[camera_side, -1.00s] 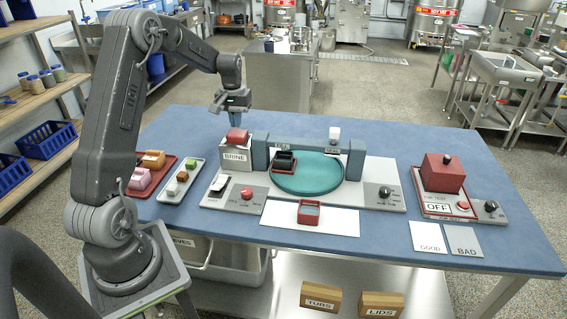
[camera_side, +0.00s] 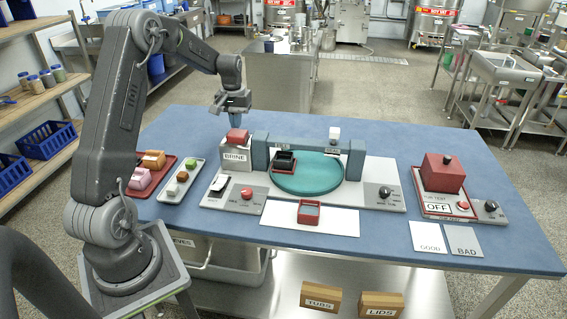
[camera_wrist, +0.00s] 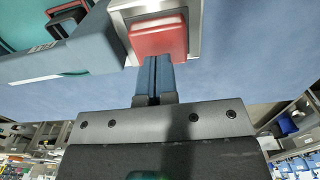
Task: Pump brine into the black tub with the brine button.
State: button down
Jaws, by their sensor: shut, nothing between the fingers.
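The brine button (camera_side: 237,135) is a red block on top of a white box labelled BRINE (camera_side: 236,156). My gripper (camera_side: 236,121) is shut and empty, pointing down just above the red button in the side view. In the wrist view the closed blue fingertips (camera_wrist: 153,62) overlap the near edge of the red button (camera_wrist: 158,40); I cannot tell whether they touch it. The black tub (camera_side: 284,162) stands on the left part of the green turntable (camera_side: 312,184), beside the blue-grey frame. Its inside is too small to make out.
The blue-grey gantry (camera_side: 262,150) rises right beside the brine box. Trays (camera_side: 180,182) of coloured blocks lie at the left. A red tester (camera_side: 442,174) stands at the right. The table's back is clear.

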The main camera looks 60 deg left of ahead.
aim_at(237, 133)
jog(key=shift+f, duration=2.05)
jog(key=shift+r, duration=0.15)
dwell(0.3)
jog(key=shift+r, duration=3.65)
jog(key=shift+f, duration=1.6)
jog(key=shift+f, duration=0.3)
